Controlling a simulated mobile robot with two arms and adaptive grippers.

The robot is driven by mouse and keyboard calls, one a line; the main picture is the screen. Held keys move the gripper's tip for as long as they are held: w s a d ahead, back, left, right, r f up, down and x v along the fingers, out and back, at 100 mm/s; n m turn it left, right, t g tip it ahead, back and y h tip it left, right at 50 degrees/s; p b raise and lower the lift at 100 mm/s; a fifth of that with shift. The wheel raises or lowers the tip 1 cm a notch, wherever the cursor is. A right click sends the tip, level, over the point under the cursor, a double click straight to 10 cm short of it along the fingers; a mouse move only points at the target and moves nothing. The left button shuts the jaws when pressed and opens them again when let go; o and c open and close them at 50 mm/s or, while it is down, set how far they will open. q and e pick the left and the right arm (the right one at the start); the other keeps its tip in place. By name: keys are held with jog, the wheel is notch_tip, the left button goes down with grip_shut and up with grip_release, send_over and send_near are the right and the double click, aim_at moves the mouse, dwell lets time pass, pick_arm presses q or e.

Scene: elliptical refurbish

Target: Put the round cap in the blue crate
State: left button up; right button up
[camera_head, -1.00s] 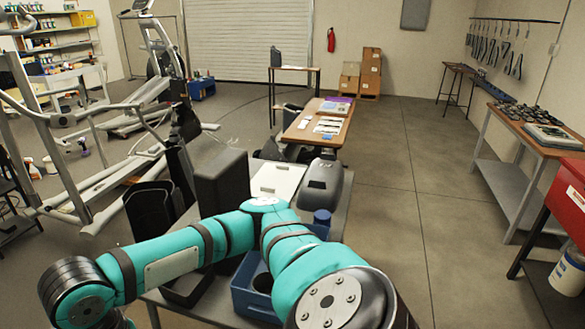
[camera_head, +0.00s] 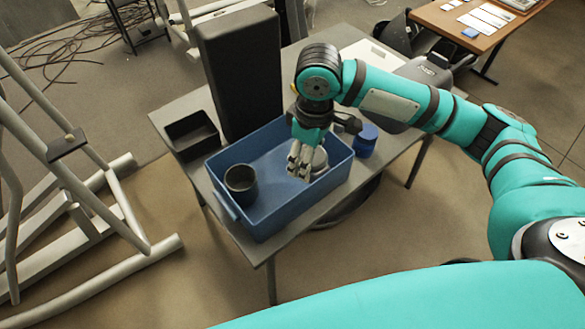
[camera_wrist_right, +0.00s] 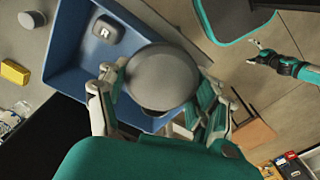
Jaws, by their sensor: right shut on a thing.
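The round cap (camera_wrist_right: 162,76) is a smooth grey disc-like thing held between the fingers of my right gripper in the right wrist view. In the head view my right gripper (camera_head: 302,165) points down over the right part of the blue crate (camera_head: 265,228), with a grey thing beside its fingers. The crate also shows under the cap in the right wrist view (camera_wrist_right: 68,58). I cannot tell whether the cap touches the crate. My left gripper (camera_wrist_right: 254,52) shows small at the upper right of the right wrist view, apart from the crate, its fingers spread and empty.
A dark cup (camera_head: 240,185) stands in the crate's left part. A grey piece marked R (camera_wrist_right: 106,27) lies in the crate. A black open box (camera_head: 190,135), a tall dark block (camera_head: 240,70) and a blue cylinder (camera_head: 367,140) surround it. A yellow block (camera_wrist_right: 15,72) lies outside.

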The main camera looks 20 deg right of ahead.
jog(key=w+a+f+n+b, duration=0.2)
jog(key=w+f+n+b, duration=0.2)
jog(key=w+f+n, duration=0.55)
jog(key=n, duration=0.5)
send_over(291, 194)
jog(key=shift+m, duration=0.25)
notch_tip(291, 194, down, 8)
jog(key=shift+r, duration=0.2)
notch_tip(291, 194, down, 4)
jog(key=shift+f, duration=0.1)
pick_arm(q)
jog(key=f, duration=0.2)
jog(key=a+f, duration=0.1)
jog(key=f, duration=0.1)
jog(key=shift+w+a+f, duration=0.15)
jog(key=shift+a+f, duration=0.05)
jog(key=shift+f, duration=0.15)
pick_arm(e)
jog(key=shift+f, duration=0.65)
jog(key=o, duration=1.5)
jog(key=shift+c, duration=0.2)
